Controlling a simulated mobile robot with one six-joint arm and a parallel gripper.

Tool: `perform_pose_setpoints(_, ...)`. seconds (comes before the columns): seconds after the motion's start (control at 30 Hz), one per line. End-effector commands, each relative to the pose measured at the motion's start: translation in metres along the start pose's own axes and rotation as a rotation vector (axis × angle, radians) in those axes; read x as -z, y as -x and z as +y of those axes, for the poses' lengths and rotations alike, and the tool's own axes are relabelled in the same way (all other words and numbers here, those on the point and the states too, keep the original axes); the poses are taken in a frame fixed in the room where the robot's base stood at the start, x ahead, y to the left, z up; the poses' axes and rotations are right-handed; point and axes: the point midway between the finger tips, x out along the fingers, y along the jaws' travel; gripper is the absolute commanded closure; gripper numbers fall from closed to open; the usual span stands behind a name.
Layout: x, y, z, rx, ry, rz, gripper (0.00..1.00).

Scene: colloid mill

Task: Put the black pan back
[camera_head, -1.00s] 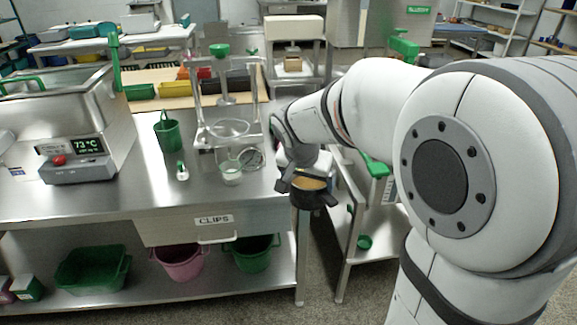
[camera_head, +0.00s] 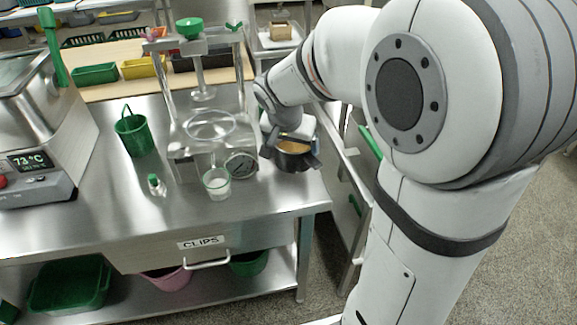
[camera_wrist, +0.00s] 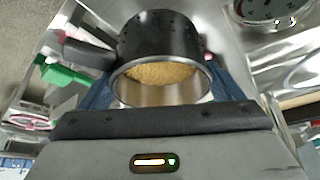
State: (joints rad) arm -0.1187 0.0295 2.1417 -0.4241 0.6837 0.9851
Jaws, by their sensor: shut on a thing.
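My gripper (camera_head: 286,138) is shut on the black pan (camera_head: 290,160), at the right end of the steel workbench, just right of the press frame. The wrist view shows the pan (camera_wrist: 158,38) as a dark round vessel with a shiny rim, a stub handle on the left and tan grainy stuff inside. The dark gripper bar (camera_wrist: 155,120) lies across that view, below the pan's rim. The exact grasp contact is hidden. In the head view I cannot tell whether the pan touches the bench top.
The press frame (camera_head: 211,110) with a round gauge (camera_head: 240,165) stands close left of my gripper. A glass beaker (camera_head: 217,183), a small green-capped bottle (camera_head: 156,184) and a green bucket (camera_head: 133,132) stand on the workbench (camera_head: 110,205). Its front middle is clear.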

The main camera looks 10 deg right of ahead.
Motion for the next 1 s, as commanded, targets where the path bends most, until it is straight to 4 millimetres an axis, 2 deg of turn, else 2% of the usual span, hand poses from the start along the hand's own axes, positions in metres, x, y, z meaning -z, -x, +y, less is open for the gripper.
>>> perform_pose_setpoints(0.1,-0.01,-0.02,-0.001,0.0,0.004,-0.001,0.49)
perform_pose_setpoints(0.33,-0.017,-0.036,-0.002,0.001,0.006,0.0,0.49)
perform_pose_setpoints(0.5,-0.028,-0.059,-0.002,0.001,0.006,-0.001,0.49)
perform_pose_setpoints(0.93,-0.031,-0.066,-0.003,0.004,0.007,0.002,0.49)
perform_pose_setpoints(0.97,-0.03,-0.064,-0.003,0.003,0.007,0.001,0.11)
perform_pose_setpoints(1.0,-0.03,-0.064,-0.003,0.003,0.007,0.0,0.08)
